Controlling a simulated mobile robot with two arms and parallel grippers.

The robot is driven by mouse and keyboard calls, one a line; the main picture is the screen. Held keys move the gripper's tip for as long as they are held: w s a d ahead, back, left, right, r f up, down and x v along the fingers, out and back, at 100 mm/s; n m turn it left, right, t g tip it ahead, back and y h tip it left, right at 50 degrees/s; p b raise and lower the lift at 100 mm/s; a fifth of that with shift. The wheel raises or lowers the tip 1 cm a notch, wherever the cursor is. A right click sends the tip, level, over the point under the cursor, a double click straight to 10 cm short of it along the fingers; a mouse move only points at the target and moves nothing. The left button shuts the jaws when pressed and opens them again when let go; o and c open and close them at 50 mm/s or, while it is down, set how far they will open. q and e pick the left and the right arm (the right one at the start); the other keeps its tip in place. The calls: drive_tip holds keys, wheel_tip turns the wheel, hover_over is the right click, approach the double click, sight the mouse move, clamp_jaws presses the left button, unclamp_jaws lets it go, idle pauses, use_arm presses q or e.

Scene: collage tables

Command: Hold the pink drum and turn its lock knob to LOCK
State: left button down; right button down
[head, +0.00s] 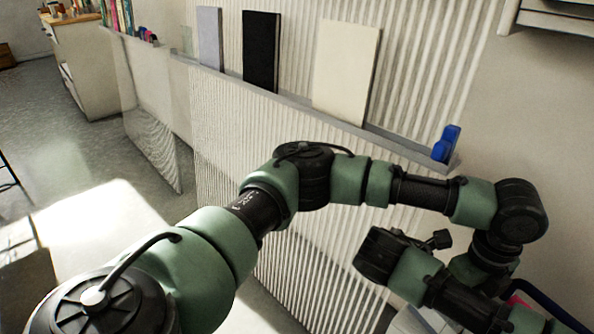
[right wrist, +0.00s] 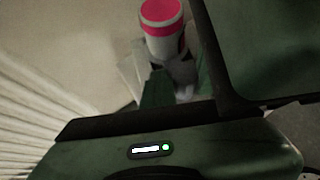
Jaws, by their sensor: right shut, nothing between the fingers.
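A white drum with a pink lid and pink band (right wrist: 163,16) stands at the top middle of the right wrist view. Its lower part meets pale grey and dark shapes that I cannot tell apart. I cannot make out a lock knob or its marking. A small pink patch (head: 519,301) shows at the lower right of the head view, mostly behind my arm; it may be the drum. My right gripper (right wrist: 176,84) is shut and empty, below the drum in the picture and apart from its lid. My left gripper cannot be made out in either view.
A ledge (head: 290,101) on a ribbed white panel (head: 225,125) carries lilac (head: 210,38), black (head: 261,50) and cream (head: 346,70) boards and a blue object (head: 446,144). A wooden-topped cabinet (head: 85,65) stands far left. Grey floor lies open at left.

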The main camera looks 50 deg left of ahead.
drive_tip(key=shift+s+f+n+y, duration=0.25)
drive_tip(key=shift+s+n+y, duration=0.15)
drive_tip(key=shift+s+n, duration=0.2)
drive_tip(key=s+a+r, duration=0.2)
drive_tip(key=s+r, duration=0.2)
drive_tip(key=s, duration=0.4)
drive_tip(key=s+a+r, duration=0.1)
drive_tip(key=s+r, duration=0.2)
drive_tip(key=s, duration=0.4)
drive_tip(key=s+a+f+g+y, duration=0.3)
drive_tip(key=s+a+g+y, duration=0.3)
drive_tip(key=s+a, duration=0.3)
drive_tip(key=shift+s+a+m+y, duration=0.35)
drive_tip(key=shift+s+y, duration=0.35)
drive_tip(key=shift+s, duration=0.6)
